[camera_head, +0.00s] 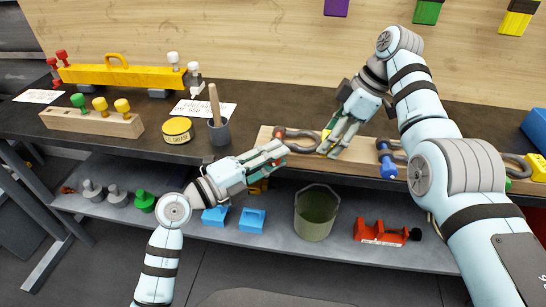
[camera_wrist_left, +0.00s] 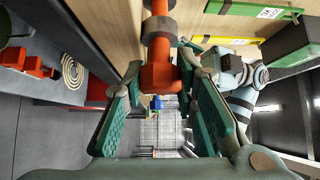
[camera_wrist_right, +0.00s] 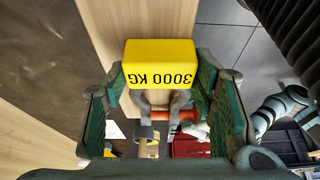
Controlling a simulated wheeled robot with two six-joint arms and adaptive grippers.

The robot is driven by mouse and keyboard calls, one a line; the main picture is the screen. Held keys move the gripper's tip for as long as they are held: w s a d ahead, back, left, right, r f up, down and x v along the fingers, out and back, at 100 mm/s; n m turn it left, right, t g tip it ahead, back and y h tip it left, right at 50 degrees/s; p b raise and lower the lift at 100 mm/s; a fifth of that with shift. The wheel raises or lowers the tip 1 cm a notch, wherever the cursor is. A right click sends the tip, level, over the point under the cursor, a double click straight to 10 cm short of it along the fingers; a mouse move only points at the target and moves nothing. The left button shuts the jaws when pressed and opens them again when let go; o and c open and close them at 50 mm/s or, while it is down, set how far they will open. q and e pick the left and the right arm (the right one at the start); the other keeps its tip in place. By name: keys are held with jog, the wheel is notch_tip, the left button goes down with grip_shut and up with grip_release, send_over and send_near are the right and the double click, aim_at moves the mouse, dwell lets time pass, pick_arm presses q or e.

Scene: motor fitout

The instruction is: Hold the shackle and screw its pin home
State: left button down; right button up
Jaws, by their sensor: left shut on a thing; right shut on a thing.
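My right gripper (camera_head: 328,146) is shut on the yellow block marked 3000 KG (camera_wrist_right: 160,64), at the bow of a dark grey shackle (camera_head: 298,134) over the wooden board. The shackle's legs (camera_wrist_right: 160,100) show below the block in the right wrist view, with the orange-red pin (camera_wrist_right: 186,115) across them. My left gripper (camera_head: 280,154) is shut on the red pin's end, at the board's left front. In the left wrist view the pin (camera_wrist_left: 158,72) stands between its fingers (camera_wrist_left: 160,80). How deep the pin is seated cannot be told.
A blue-pinned shackle (camera_head: 387,160) and a yellow-marked one (camera_head: 537,167) lie further right on the board (camera_head: 353,153). A grey cup with a wooden handle (camera_head: 219,131) and a yellow tin (camera_head: 177,130) stand left. A green bucket (camera_head: 316,212) and red tool (camera_head: 381,234) are on the lower shelf.

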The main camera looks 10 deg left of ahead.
pick_arm(q)
jog(key=m+g+y, duration=0.2)
jog(key=m+y, duration=0.1)
jog(key=shift+r, duration=0.1)
jog(key=shift+m+g+y, duration=0.4)
jog(key=shift+m+y, duration=0.6)
jog(key=shift+y, duration=0.2)
jog(key=shift+m+y, duration=0.4)
jog(key=shift+y, duration=0.2)
jog(key=shift+g, duration=0.3)
jog(key=c, duration=1.3)
grip_release()
jog(key=shift+a, duration=0.1)
